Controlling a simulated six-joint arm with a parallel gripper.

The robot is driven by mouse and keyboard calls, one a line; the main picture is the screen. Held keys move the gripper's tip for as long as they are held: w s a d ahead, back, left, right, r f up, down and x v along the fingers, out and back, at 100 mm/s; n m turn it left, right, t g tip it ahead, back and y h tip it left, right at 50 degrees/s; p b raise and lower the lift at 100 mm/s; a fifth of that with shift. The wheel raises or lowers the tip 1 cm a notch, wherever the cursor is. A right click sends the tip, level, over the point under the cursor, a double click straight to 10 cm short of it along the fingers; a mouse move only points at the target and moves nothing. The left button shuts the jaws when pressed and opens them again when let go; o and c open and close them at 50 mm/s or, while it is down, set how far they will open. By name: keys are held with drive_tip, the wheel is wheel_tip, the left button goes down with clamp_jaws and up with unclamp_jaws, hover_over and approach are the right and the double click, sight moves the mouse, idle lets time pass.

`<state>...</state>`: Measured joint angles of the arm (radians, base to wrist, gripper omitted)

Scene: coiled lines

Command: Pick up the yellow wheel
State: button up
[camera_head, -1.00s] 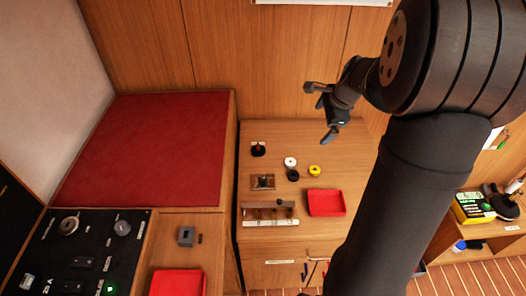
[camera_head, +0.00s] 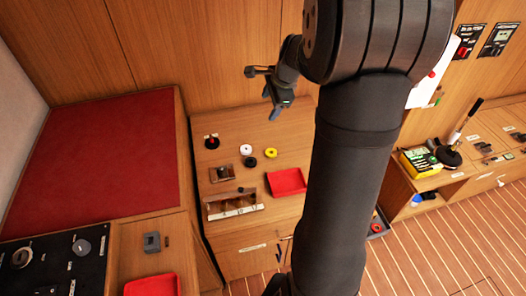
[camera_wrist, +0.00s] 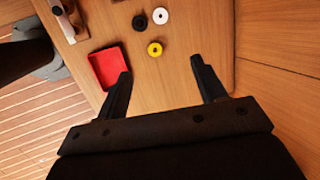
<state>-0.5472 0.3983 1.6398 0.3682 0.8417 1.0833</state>
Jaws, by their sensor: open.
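The yellow wheel (camera_head: 271,153) lies on the wooden worktop (camera_head: 290,127), near a white wheel (camera_head: 246,149) and a black wheel (camera_head: 250,162). It also shows in the wrist view (camera_wrist: 154,49), ahead of my gripper and between the lines of its two fingers. My gripper (camera_head: 263,92) is above the far part of the worktop, apart from the wheel. In the wrist view my gripper (camera_wrist: 160,78) is open, with nothing between its fingers.
A red tray (camera_head: 288,182) lies just in front of the yellow wheel. A wooden rack (camera_head: 232,205), a small block stand (camera_head: 222,174) and a black-based post (camera_head: 211,142) stand to the left. A wood-panelled wall (camera_head: 220,50) rises behind the worktop.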

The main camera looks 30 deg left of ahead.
drive_tip(key=f+n, duration=0.1)
drive_tip(key=n, duration=0.1)
drive_tip(key=n+g+h, duration=0.1)
drive_tip(key=n+h, duration=0.3)
drive_tip(key=n, duration=1.5)
hover_over(272, 150)
drive_tip(key=s+d, duration=0.1)
wheel_tip(272, 150, down, 11)
drive_tip(key=f, duration=1.7)
drive_tip(key=shift+s+a, duration=0.1)
drive_tip(key=shift+s, duration=0.1)
drive_tip(key=c, duration=1)
drive_tip(key=shift+c, duration=0.2)
